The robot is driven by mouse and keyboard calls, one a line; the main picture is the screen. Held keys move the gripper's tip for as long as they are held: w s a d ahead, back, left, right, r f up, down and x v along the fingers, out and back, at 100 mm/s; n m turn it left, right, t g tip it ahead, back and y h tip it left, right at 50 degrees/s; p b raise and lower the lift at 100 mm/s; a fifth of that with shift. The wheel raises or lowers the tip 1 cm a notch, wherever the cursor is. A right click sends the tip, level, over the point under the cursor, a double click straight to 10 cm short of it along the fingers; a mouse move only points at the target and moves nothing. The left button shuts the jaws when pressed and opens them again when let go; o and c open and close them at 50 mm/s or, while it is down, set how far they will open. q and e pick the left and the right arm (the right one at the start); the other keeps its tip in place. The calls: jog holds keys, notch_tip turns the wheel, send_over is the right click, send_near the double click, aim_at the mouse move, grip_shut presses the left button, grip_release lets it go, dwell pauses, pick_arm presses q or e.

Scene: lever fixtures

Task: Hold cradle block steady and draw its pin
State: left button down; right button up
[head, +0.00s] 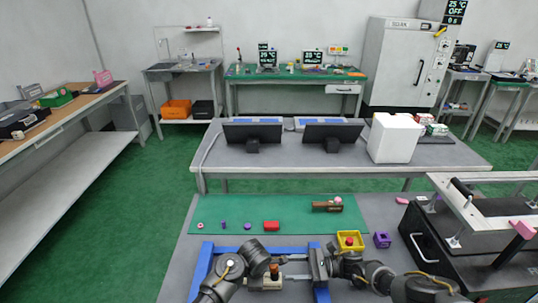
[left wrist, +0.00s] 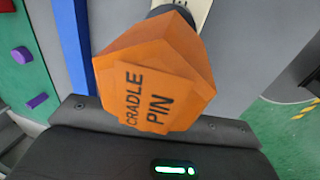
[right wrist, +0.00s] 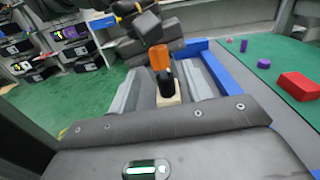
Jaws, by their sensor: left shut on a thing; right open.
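The orange pin handle (left wrist: 155,75), labelled CRADLE PIN, fills the middle of the left wrist view. In the right wrist view the orange handle (right wrist: 160,58) stands above a black collar and the pale cradle block (right wrist: 168,97). My left gripper (head: 274,269) is shut on the orange handle; its fingertips are hard to make out. The pale block (head: 268,284) shows below it in the head view, partly hidden. My right gripper (right wrist: 165,95) is open, its grey fingers on either side of the pale block; contact cannot be told.
A blue frame (head: 203,268) surrounds the work spot. A green mat (head: 205,210) behind it holds a red block (head: 271,226), small purple pieces and a brown part (head: 327,206). A yellow tray (head: 350,241) and purple block (head: 382,240) stand right, near a black case (head: 430,240).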

jog(key=shift+a, duration=2.2)
grip_shut()
